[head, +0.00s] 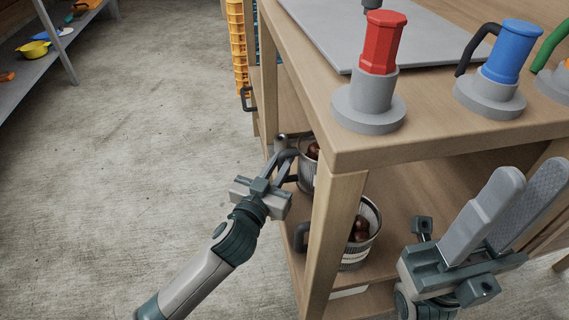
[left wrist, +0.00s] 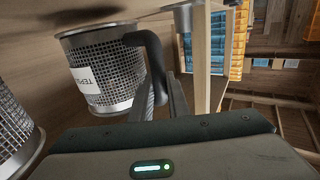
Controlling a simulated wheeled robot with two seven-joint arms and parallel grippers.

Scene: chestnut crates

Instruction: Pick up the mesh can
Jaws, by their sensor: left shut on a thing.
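A silver mesh can (head: 306,172) with brown chestnuts inside stands on the shelf under the table top, partly hidden behind the table leg. In the left wrist view the mesh can (left wrist: 108,72) shows a white label and a dark curved handle (left wrist: 152,62). My left gripper (head: 284,163) is at this can's handle from the open side of the shelf. In the left wrist view its fingers (left wrist: 162,94) are shut on the handle. My right gripper (head: 526,190) is empty and open, in front of the table at the right.
A second can (head: 357,250) with chestnuts and a dark handle stands nearer on the shelf. The wooden table leg (head: 332,240) rises between the cans. Red (head: 382,42) and blue (head: 510,50) handled pieces stand in grey bases on the table top. Floor at left is clear.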

